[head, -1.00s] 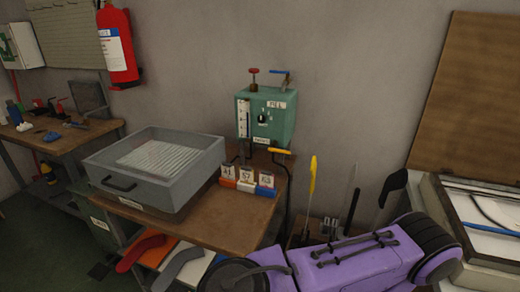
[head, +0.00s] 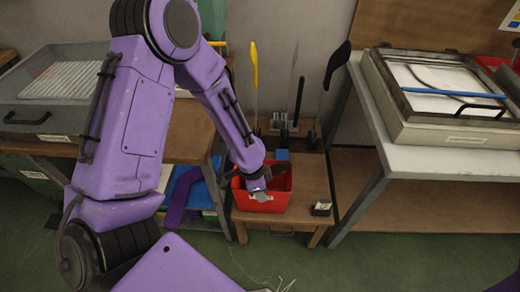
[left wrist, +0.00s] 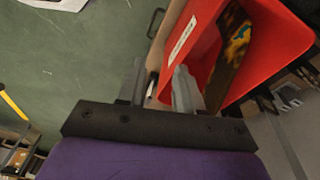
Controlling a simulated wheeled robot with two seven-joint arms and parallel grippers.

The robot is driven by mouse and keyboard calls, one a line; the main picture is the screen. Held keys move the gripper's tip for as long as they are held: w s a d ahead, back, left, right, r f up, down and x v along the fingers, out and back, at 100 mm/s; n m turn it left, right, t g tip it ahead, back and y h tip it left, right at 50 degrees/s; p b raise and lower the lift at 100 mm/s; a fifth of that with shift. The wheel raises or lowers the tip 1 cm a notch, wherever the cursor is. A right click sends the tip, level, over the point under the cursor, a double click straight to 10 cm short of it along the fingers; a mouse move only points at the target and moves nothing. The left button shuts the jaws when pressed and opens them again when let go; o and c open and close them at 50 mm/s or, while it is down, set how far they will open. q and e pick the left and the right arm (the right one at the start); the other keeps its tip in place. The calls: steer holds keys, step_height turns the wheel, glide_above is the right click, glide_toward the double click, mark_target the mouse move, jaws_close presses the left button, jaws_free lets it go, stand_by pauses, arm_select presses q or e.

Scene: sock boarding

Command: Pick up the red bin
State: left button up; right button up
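The red bin (head: 277,204) stands on a low wooden table (head: 311,180) in the head view. My left gripper (head: 262,196) reaches down to its near left side. In the left wrist view the bin (left wrist: 268,72) is at upper right, with a white label on its wall and a dark, yellow-patterned thing inside. The left gripper's two fingers (left wrist: 160,92) are apart, close to the labelled wall. I cannot tell whether they touch it. My right gripper is not in view.
A workbench with a grey tray (head: 40,112) stands at left, partly behind my arm. A white table (head: 432,140) with a framed panel is at right. Upright tools, one yellow-bladed (head: 254,65), stand behind the bin. A small dark box (head: 321,208) sits right of it.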

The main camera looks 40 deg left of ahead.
arm_select(q)
steer(key=w+f+m, duration=0.1)
steer(key=f, duration=0.1)
steer(key=w+f+b, duration=0.1)
steer(key=f, duration=0.2)
steer(key=a+f+m+b, duration=0.1)
steer(key=f, duration=0.2)
steer(key=shift+w+f+m, duration=0.15)
steer(key=shift+w+m, duration=0.15)
steer(key=shift+w, duration=0.1)
steer(key=shift+s, duration=0.1)
jaws_close()
stand_by(1.0)
